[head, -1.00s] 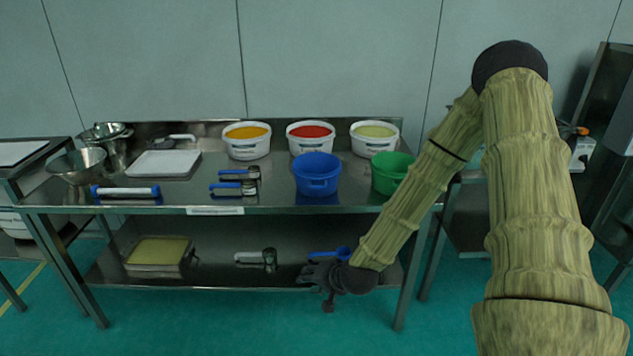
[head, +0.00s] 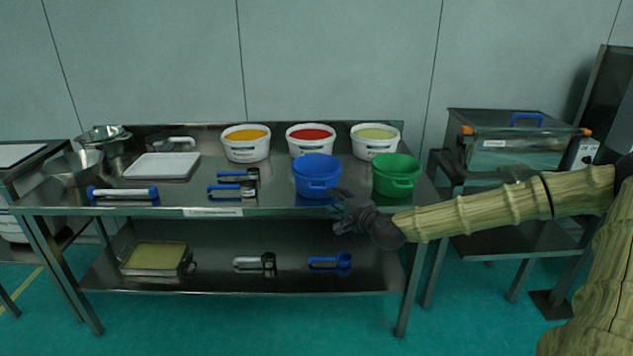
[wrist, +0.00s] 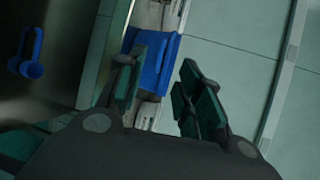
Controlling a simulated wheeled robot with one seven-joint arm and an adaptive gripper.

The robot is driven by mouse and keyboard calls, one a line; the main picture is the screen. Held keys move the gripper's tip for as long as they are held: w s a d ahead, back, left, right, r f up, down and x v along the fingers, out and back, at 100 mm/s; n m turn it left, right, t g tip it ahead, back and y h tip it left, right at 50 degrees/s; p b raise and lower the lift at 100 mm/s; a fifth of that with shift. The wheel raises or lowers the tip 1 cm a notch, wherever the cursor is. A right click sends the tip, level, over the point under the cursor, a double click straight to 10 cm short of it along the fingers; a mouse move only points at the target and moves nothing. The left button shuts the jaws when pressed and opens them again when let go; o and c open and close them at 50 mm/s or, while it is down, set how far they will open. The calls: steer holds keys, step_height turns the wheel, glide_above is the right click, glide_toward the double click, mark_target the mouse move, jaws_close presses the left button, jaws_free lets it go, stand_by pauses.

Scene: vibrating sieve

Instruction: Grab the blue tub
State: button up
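The blue tub (head: 317,176) stands upright on the front part of the steel table's top, between the tubs behind it and the front edge. My gripper (head: 338,204) is just in front of and to the right of it, near the table's front edge in the head view. In the wrist view, my gripper's fingers (wrist: 165,98) are spread apart with nothing held between them. The blue tub (wrist: 155,62) shows there beyond the fingers, partly hidden by the left finger. I see no clear contact with it.
A green tub (head: 396,176) stands right of the blue one. White tubs with yellow (head: 246,143), red (head: 310,140) and pale green (head: 374,141) contents line the back. Scoops (head: 233,188) lie left. A blue scoop (head: 330,262) lies on the lower shelf.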

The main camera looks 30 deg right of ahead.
mark_target(317, 189)
steer(key=shift+w+d+f+b, duration=0.1)
steer(key=shift+w+f+b, duration=0.2)
steer(key=shift+w, duration=1.45)
steer(key=shift+w+d+f+b, duration=0.1)
steer(key=shift+w+f+b, duration=0.15)
steer(key=shift+w, duration=1.55)
steer(key=shift+w+d+f+b, duration=0.1)
steer(key=shift+w+f+b, duration=0.2)
steer(key=shift+w, duration=1.45)
jaws_close()
